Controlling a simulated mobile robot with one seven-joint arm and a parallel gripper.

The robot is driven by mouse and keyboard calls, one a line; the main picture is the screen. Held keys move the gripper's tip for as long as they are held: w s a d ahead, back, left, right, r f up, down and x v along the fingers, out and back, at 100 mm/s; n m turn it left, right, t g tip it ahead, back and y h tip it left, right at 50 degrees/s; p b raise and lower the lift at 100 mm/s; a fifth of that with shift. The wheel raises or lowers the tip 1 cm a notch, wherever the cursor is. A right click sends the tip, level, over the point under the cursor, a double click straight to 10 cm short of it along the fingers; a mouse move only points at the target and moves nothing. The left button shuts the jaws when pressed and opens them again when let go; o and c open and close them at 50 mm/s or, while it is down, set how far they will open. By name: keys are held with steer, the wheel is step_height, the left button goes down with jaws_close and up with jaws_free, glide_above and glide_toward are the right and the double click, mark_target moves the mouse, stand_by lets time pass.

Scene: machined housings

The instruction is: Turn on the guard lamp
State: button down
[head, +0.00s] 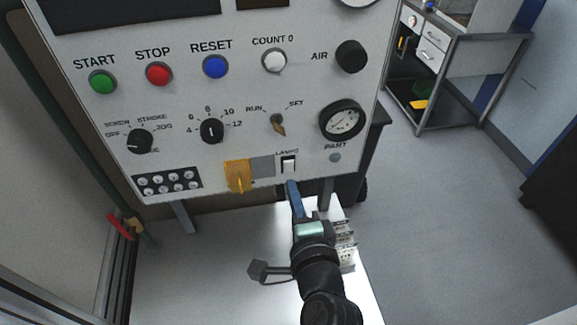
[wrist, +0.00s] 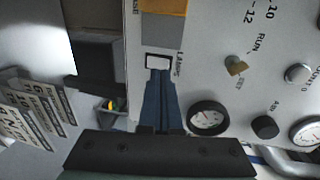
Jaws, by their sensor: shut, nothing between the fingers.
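A white rocker switch (head: 288,164) in a dark frame sits low on the light grey control panel (head: 225,110), under a label that seems to read LAMPS. It also shows in the wrist view (wrist: 158,62). My gripper (head: 291,186) is shut and empty, its blue fingers pointing up at the panel just below the switch. In the wrist view the fingertips (wrist: 160,76) reach the lower edge of the switch; I cannot tell whether they touch it. No lit lamp can be made out, and the rocker's position is unclear.
A yellow cover (head: 237,174) and a grey plate (head: 263,167) lie left of the switch. A gauge (head: 341,119) and a RUN/SET key (head: 278,124) are nearby. Labelled parts (wrist: 35,115) stand on the white table below. Open floor lies right.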

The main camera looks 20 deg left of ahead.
mark_target(284, 157)
steer(key=shift+w+a+r+p, duration=0.1)
steer(key=shift+w+a+p, duration=0.15)
steer(key=shift+w+a, duration=0.25)
steer(key=shift+w+a+r+p, duration=0.1)
steer(key=shift+w+a+p, duration=0.25)
steer(key=shift+w, duration=0.4)
steer(key=shift+w+a+r+p, duration=0.1)
steer(key=shift+w+a+p, duration=0.1)
steer(key=shift+w+a, duration=0.3)
steer(key=shift+d, duration=0.1)
steer(key=shift+w, duration=0.1)
steer(key=shift+w+a+r+p, duration=0.3)
steer(key=shift+w+r, duration=0.05)
steer(key=shift+w, duration=0.1)
steer(key=shift+f, duration=0.2)
steer(key=shift+s, duration=0.1)
steer(key=shift+d, duration=0.1)
